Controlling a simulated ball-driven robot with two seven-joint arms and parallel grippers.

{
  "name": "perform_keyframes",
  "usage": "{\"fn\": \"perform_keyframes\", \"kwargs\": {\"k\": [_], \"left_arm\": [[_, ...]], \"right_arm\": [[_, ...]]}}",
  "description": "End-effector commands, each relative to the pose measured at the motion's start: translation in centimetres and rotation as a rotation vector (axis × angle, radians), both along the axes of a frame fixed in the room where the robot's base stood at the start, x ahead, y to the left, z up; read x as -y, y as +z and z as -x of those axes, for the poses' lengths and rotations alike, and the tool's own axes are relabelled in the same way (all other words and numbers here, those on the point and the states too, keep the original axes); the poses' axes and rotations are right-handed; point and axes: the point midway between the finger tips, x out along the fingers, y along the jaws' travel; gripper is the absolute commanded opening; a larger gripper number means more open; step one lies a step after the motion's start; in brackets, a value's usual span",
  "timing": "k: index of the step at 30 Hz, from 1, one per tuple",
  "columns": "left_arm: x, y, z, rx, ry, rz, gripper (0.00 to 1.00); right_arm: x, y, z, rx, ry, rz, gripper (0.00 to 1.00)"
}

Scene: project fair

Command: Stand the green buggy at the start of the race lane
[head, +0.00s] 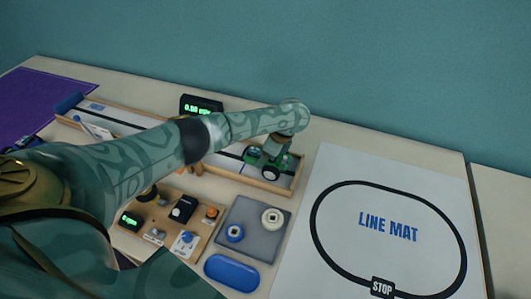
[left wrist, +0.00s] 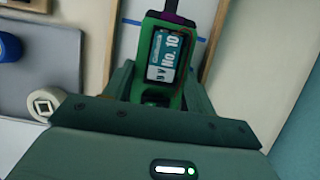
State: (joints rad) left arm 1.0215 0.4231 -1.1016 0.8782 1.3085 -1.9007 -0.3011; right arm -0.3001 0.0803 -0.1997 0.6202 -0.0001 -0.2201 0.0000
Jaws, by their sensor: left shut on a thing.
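The green buggy (head: 254,156) is at the right end of the race lane (head: 224,161), a long wooden-walled track with a pale floor. In the left wrist view the buggy (left wrist: 166,57) shows a label reading "No. 10". My left gripper (head: 275,152) is shut on the buggy from above, with a finger on each side of it in the left wrist view (left wrist: 160,88). The wheels look low, near the lane floor; I cannot tell whether they touch it. A blue line crosses the lane floor beside the buggy in the left wrist view. My right gripper is not in view.
A timer display (head: 201,106) stands behind the lane. In front are a wooden board (head: 150,237) with knobs and switches, a grey tray (head: 262,240) with two round pieces, and a blue dish (head: 232,271). The line mat (head: 388,228) lies right of the lane.

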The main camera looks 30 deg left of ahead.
Motion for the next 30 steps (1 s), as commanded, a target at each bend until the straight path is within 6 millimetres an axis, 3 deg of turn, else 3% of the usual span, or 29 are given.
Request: {"fn": "perform_keyframes", "kwargs": {"k": [25,26,27,28,30], "left_arm": [[-0.07,-0.13,0.02,0.0,0.0,-0.001,0.4],[-0.08,-0.13,0.01,0.0,0.0,-0.001,0.59],[-0.07,-0.13,0.02,0.0,0.0,-0.001,0.7],[-0.07,-0.13,0.02,0.0,0.0,-0.001,0.79],[-0.07,-0.13,0.02,0.0,0.0,-0.001,0.82]], "right_arm": [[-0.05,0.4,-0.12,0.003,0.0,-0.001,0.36],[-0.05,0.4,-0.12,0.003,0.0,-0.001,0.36],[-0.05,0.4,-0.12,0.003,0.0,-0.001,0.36],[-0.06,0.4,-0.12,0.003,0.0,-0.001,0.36],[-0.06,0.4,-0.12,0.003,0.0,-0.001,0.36]]}}
